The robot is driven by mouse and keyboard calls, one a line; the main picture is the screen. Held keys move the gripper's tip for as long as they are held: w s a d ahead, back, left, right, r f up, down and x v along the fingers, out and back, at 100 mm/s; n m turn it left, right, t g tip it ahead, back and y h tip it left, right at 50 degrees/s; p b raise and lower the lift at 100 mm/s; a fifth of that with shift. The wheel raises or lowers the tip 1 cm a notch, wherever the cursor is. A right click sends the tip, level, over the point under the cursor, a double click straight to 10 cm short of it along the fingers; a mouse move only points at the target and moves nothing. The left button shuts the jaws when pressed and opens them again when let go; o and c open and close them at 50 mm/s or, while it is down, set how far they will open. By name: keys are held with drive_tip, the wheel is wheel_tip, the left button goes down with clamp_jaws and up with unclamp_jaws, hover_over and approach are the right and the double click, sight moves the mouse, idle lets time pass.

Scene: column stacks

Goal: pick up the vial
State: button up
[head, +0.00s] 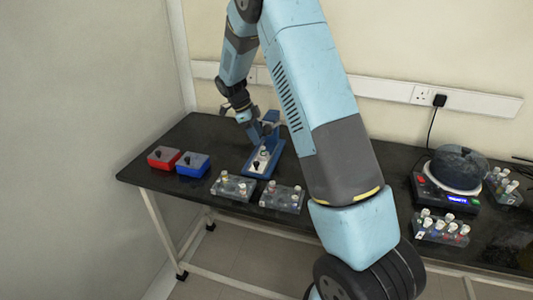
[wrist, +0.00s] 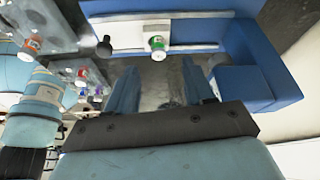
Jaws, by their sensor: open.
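A vial with a white cap and a green mark (wrist: 157,43) stands at the white panel of a blue device (wrist: 245,85) in the wrist view. In the head view the vial (head: 263,154) is small and pale, on the same blue device (head: 249,170). My gripper (wrist: 160,75) is open, its two blue fingers apart with nothing between them. The vial shows just beyond the fingertips, roughly centred between them.
A black knob (wrist: 104,46) is left of the vial. Clear racks with capped vials (head: 232,186) (head: 282,197) stand in front of the device. A red box (head: 163,158) and a blue box (head: 193,165) are to the left. A round machine (head: 457,170) and more racks (head: 441,229) are at right.

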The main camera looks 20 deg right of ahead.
sight(263, 147)
drive_tip(key=shift+x, duration=2.65)
drive_tip(key=shift+s, duration=0.15)
clamp_jaws()
